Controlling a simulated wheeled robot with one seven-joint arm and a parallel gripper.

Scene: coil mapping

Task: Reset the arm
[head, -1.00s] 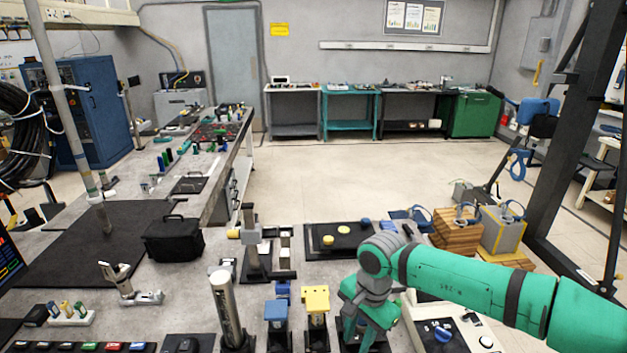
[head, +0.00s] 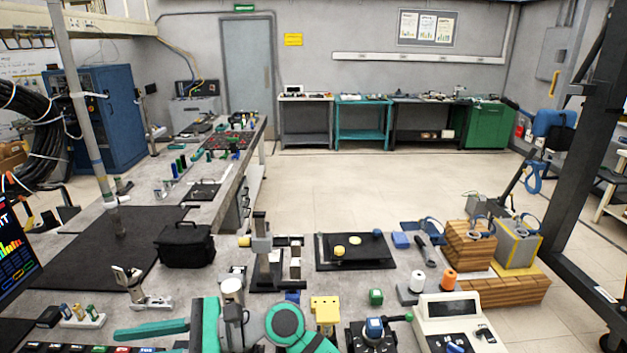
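My green arm (head: 285,325) is folded low at the bottom centre of the head view, close to my body. A green link (head: 205,326) stands beside its round joint, and a flatter green part (head: 150,331) reaches left. I cannot make out any gripper fingers, so their opening and anything between them are hidden or out of frame. The arm covers part of the near bench, including the lower part of a pale cylinder (head: 232,287).
A black bag (head: 185,245) stands left. Open floor (head: 370,180) lies beyond.

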